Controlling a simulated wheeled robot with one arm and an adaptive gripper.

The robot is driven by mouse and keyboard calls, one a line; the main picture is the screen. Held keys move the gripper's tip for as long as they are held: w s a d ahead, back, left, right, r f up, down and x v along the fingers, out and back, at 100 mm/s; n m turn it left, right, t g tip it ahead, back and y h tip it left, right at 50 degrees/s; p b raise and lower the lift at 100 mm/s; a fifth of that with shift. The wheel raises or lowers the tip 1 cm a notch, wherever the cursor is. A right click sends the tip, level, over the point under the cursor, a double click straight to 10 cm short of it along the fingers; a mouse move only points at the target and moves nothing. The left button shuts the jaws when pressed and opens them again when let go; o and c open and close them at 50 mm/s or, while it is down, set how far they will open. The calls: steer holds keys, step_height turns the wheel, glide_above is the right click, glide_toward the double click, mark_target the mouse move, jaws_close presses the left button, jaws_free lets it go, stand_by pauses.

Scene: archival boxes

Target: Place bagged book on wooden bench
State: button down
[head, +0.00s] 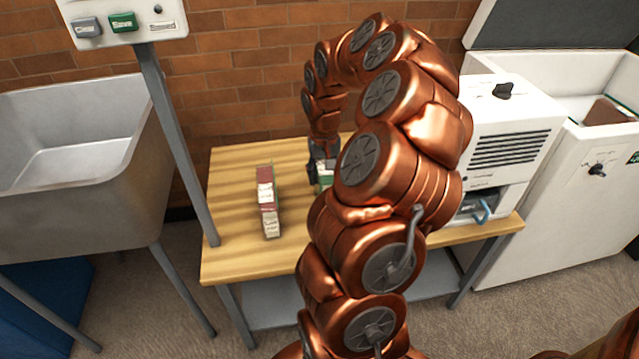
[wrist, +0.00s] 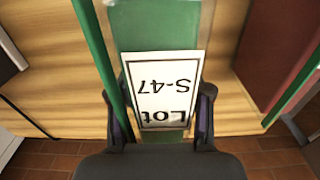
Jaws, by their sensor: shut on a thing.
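My gripper (head: 323,160) is over the back middle of the wooden bench (head: 235,245), partly hidden behind my arm. In the wrist view my gripper (wrist: 162,95) is shut on a green bagged book (wrist: 150,25) with a white label (wrist: 165,88) reading "Lot S-47" upside down. Only a small green and white part of this book (head: 325,180) shows in the head view. It is low over the bench top; I cannot tell whether it touches the wood.
A red, white and green book-like item (head: 267,200) stands on the bench, left of my gripper. A white machine (head: 510,125) stands on the bench's right end. A metal sink (head: 80,150) and a grey post (head: 170,130) are at left. The front left bench top is clear.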

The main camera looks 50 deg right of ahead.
steer(key=shift+w+a+f, duration=0.2)
steer(key=shift+w+a, duration=0.15)
steer(key=shift+w, duration=0.2)
steer(key=shift+f+b, duration=0.3)
steer(key=shift+f, duration=1.35)
steer(key=shift+c, duration=2.4)
jaws_free()
steer(key=shift+f, duration=0.1)
step_height(320, 180, up, 12)
steer(key=shift+r+p, duration=0.15)
steer(key=shift+p, duration=0.6)
